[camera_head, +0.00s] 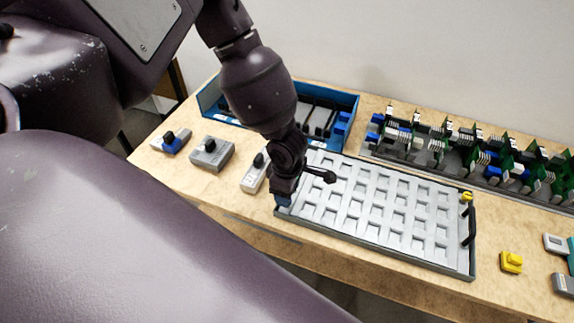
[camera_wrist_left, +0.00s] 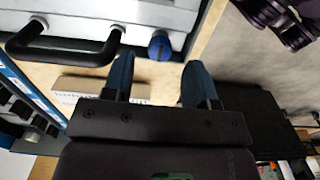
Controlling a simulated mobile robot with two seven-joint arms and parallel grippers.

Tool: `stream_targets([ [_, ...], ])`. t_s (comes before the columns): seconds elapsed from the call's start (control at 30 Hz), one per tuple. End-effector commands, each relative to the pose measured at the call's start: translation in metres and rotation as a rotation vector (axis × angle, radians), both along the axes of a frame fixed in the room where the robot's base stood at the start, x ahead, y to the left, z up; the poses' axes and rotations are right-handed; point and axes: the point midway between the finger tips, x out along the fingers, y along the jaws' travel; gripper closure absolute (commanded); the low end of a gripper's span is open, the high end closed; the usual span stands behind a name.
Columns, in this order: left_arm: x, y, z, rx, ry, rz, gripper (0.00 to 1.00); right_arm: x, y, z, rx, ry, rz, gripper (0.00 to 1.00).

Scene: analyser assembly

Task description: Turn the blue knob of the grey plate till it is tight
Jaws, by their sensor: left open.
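The grey plate (camera_head: 385,238), a tray-like panel with rows of square recesses, lies on the table. Its edge and a black handle (camera_wrist_left: 65,50) show at the top left of the left wrist view. The blue knob (camera_wrist_left: 160,46) is at the plate's edge beside that handle; in the head view I cannot make it out behind my gripper. My left gripper (camera_head: 284,203) is at the plate's left end. Its two blue fingers (camera_wrist_left: 158,68) are open and empty, with the knob just beyond their tips, seen between them. I cannot tell whether they touch it. My right gripper is not in view.
A yellow knob (camera_head: 467,198) is at the plate's right end. A blue tray (camera_head: 346,100) and a rack of circuit boards (camera_head: 440,160) stand behind. Several small knobbed modules, one of them grey (camera_head: 212,154), sit at left. A yellow block (camera_head: 511,263) lies at right.

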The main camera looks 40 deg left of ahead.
Motion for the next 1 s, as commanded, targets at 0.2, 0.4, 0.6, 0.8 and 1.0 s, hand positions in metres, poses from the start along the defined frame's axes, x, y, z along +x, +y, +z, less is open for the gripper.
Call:
stream_targets([
  [0.2,0.002,0.0,0.042,0.001,-0.004,-0.003,0.47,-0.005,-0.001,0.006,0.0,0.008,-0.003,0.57],
  [0.4,0.001,0.0,0.069,0.001,-0.003,-0.003,0.47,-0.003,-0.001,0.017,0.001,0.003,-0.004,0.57],
  [0.6,0.001,0.0,0.08,0.0,-0.002,0.0,0.47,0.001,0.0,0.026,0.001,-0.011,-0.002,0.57],
  [0.8,0.0,0.001,0.08,0.0,-0.001,0.0,0.47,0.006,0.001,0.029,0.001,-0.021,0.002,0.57],
  [1.0,0.001,0.0,0.08,0.0,-0.001,0.0,0.47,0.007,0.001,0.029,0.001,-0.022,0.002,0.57],
])
